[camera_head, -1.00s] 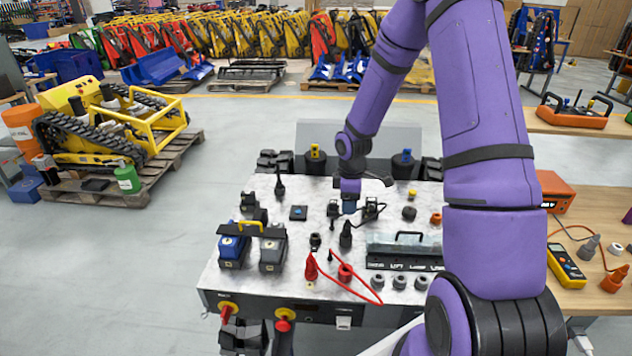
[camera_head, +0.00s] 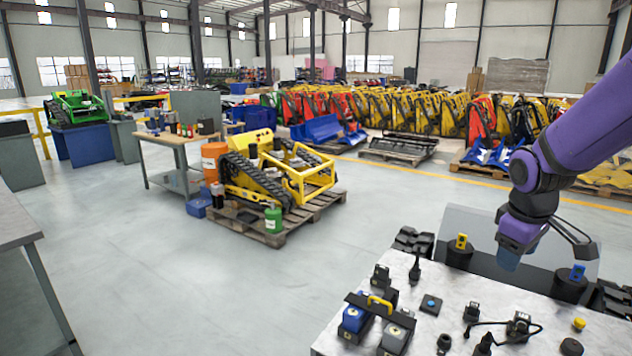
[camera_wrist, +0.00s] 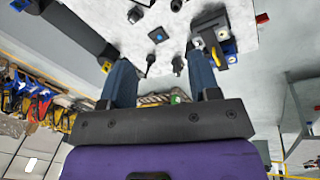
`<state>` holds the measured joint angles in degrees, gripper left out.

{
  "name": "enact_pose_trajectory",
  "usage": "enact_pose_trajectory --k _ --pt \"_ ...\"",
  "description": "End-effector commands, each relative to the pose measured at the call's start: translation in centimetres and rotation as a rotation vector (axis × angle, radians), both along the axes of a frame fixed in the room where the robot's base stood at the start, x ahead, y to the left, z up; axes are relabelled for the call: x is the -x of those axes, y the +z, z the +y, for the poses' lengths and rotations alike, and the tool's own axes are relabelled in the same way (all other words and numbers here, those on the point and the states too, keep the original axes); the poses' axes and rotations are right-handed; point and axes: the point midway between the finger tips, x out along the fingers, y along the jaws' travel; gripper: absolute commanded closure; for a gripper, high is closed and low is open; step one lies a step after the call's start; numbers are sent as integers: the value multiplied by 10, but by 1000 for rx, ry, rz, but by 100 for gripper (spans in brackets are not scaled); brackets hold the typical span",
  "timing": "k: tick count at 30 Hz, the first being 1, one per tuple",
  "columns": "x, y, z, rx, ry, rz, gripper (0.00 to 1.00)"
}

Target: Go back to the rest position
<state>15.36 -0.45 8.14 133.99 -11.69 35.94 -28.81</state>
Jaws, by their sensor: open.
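My gripper (camera_head: 508,258) hangs at the end of my purple arm at the right of the head view. It is above the back part of the white worktop (camera_head: 455,295), with its fingertips clear of the surface. In the wrist view the two blue fingers of my gripper (camera_wrist: 161,72) stand well apart with nothing between them. A small dark square box with a blue top (camera_head: 431,305) lies on the worktop; it also shows beyond the fingers in the wrist view (camera_wrist: 157,35).
Blue and grey battery packs (camera_head: 356,318) under a yellow-handled bar sit at the worktop's left. Two black cylinders, one with a yellow top (camera_head: 460,252), stand behind it. A yellow tracked machine (camera_head: 270,170) rests on a pallet. Open floor lies between.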

Motion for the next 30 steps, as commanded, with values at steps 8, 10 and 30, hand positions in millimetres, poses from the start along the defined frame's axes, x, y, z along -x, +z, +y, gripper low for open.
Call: enact_pose_trajectory --k 8,10,30 --pt "57 64 29 -45 -168 -122 44" --pt "73 76 35 -64 -209 -150 44" --pt "194 127 72 -304 -472 -315 44"
